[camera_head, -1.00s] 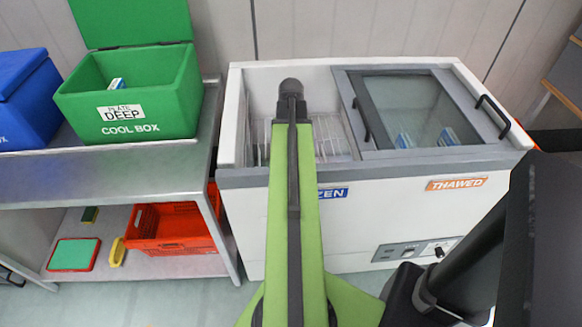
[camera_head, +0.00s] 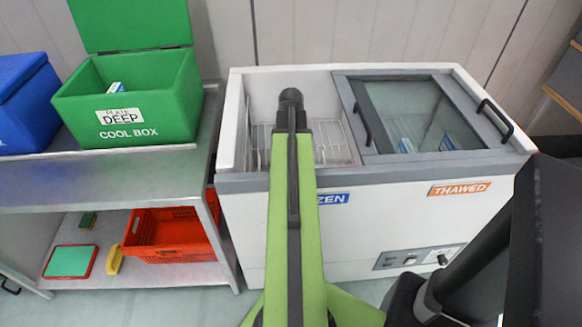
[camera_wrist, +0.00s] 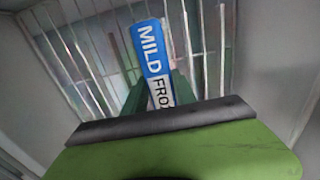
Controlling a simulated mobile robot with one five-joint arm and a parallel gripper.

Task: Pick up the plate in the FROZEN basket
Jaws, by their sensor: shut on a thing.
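The plate (camera_wrist: 150,48) is a slim pack with a blue "MILD" band and a white part lettered "FRO...". In the wrist view it stands up between the dark green fingers of my gripper (camera_wrist: 158,92), which is shut on it. Its lower end is hidden by my gripper. The white wire basket (camera_wrist: 75,55) surrounds it. In the head view, my arm reaches into the open left side of the freezer, above the label ending "ZEN" (camera_head: 333,198). The basket (camera_head: 330,140) shows there beside my arm, which hides the gripper and plate.
The freezer's glass lid (camera_head: 410,115) covers the THAWED side, where blue-and-white packs lie below it. Freezer walls stand close around my gripper. A green cool box (camera_head: 140,115) with its lid up stands on the metal table (camera_head: 60,185) at left. A red crate (camera_head: 175,232) sits below.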

